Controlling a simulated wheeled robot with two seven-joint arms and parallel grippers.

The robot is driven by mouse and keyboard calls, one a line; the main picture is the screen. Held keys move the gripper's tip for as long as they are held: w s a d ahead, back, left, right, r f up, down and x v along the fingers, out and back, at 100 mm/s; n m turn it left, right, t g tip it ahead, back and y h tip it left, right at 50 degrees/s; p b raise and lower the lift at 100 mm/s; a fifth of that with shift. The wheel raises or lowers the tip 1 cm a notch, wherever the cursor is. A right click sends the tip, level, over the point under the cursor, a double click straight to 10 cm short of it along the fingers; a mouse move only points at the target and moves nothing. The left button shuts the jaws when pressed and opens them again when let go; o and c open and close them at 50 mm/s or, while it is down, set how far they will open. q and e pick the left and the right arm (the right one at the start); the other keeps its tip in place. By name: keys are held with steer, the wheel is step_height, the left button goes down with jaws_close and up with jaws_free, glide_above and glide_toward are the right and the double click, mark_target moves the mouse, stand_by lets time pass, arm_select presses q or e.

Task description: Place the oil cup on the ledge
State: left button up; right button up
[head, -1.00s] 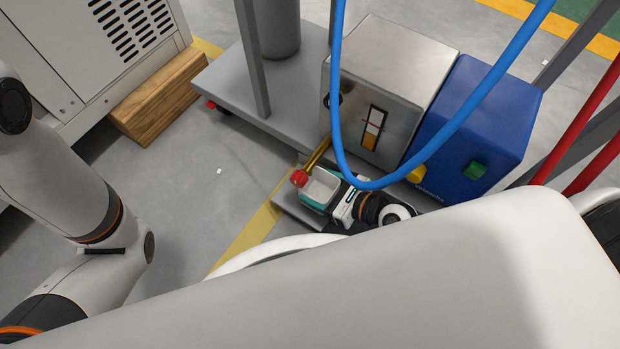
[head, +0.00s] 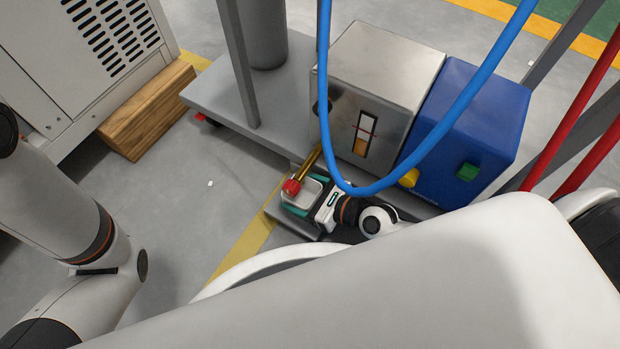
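The oil cup (head: 303,193) is a small pale grey, open-topped cup below the brass spout (head: 309,166) with its red tip (head: 291,187). The red tip overlaps the cup's far left rim in the head view. My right gripper (head: 305,196) comes from the right, with teal fingers along two opposite sides of the cup, and appears shut on it. A low grey ledge (head: 287,222) shows under and in front of the cup. I cannot tell whether the cup touches it. My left arm is at the left; its gripper is out of view.
A steel box (head: 385,65) with a sight gauge and a blue box (head: 465,135) stand on the grey platform (head: 215,98) behind the cup. A blue hose (head: 430,135) loops down close to my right gripper.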

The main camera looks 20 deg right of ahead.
steer(key=v, duration=1.2)
steer(key=shift+p, duration=0.4)
steer(key=shift+c, duration=0.4)
stand_by(1.4)
